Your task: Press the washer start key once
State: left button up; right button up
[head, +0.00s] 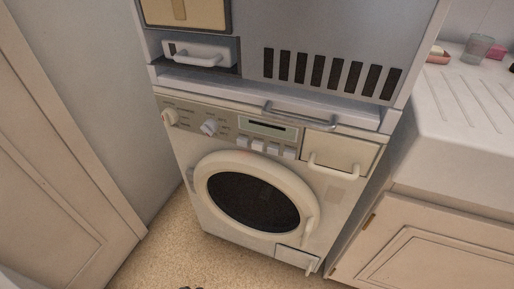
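The white washer (185,150) stands in the middle of the head view, below a grey unit. Its control panel has two round knobs at the left, a small display (268,128) and a row of several pale square keys (257,145) under the display. The key labels are too small to read, so I cannot tell which one is the start key. The round door (253,200) with dark glass looks shut. Neither gripper can be made out. Only a small dark shape, cut off, shows at the bottom edge.
The grey unit (345,35) above the washer has vent slots and a metal bar handle (300,117) just over the panel. A drawer with a handle (338,160) is right of the keys. A sink counter (465,120) stands right, a panelled door (60,190) left.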

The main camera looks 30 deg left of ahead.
pick_arm(q)
grip_shut()
dwell(1.5)
